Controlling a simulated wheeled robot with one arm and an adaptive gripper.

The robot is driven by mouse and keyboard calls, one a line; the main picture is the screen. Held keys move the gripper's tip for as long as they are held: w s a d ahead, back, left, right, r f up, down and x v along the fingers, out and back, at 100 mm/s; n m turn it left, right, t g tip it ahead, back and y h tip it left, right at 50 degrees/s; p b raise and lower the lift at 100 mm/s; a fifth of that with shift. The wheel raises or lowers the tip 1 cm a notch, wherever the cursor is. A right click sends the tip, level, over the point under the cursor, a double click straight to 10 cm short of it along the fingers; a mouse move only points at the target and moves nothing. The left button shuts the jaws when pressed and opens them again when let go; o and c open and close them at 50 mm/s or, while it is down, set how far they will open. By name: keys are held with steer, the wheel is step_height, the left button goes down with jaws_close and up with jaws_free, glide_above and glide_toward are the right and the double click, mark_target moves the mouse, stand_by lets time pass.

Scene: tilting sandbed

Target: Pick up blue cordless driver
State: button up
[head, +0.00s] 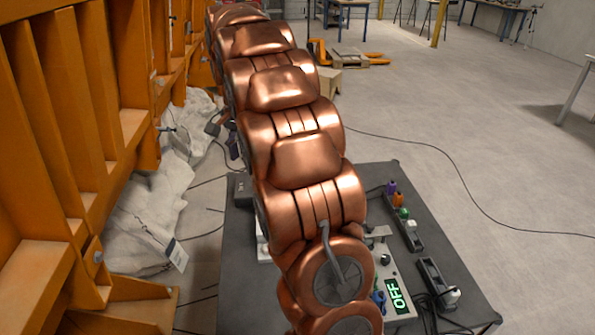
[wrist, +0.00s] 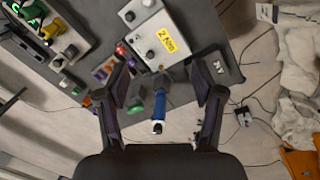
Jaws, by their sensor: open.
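The blue cordless driver (wrist: 159,106) is in the middle of the wrist view, a blue body with a dark part at its upper end and a pale and black tip at its lower end. My gripper (wrist: 162,74) is open, with one dark finger on each side of the driver. Gaps show between the driver and both fingers, so it is not gripped. Their height difference is hard to judge. In the head view my copper-coloured arm covers the middle, and the gripper and driver cannot be made out there.
A dark grey table (head: 455,285) carries a pale control box (head: 398,268) with a green OFF display. A power strip (head: 404,222) with coloured plugs stands to its right. Small coloured items (wrist: 104,70) lie near the left finger. Orange framework (head: 60,130) and pale sacks (head: 135,225) stand at left.

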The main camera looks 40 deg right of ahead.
steer(key=w+d+f+m, duration=0.2)
steer(key=d+m, duration=0.1)
steer(key=d, duration=0.4)
steer(key=w+d+f+m, duration=0.2)
steer(key=d+f+m, duration=0.1)
steer(key=d, duration=0.5)
steer(key=w+d+f+m+p, duration=0.1)
steer(key=w+d+f+m, duration=0.1)
steer(key=d, duration=0.6)
steer(key=shift+w+f+m+t, duration=0.25)
steer(key=shift+f+m+t, duration=0.2)
steer(key=shift+m, duration=0.35)
steer(key=shift+d+f, duration=0.1)
steer(key=shift+f, duration=1.2)
steer(key=shift+s+f+p, duration=0.15)
steer(key=shift+f+p, duration=0.45)
steer(key=shift+f, duration=0.75)
steer(key=shift+s+f+p, duration=0.1)
steer(key=shift+f+p, duration=0.5)
steer(key=shift+f, duration=0.7)
jaws_close()
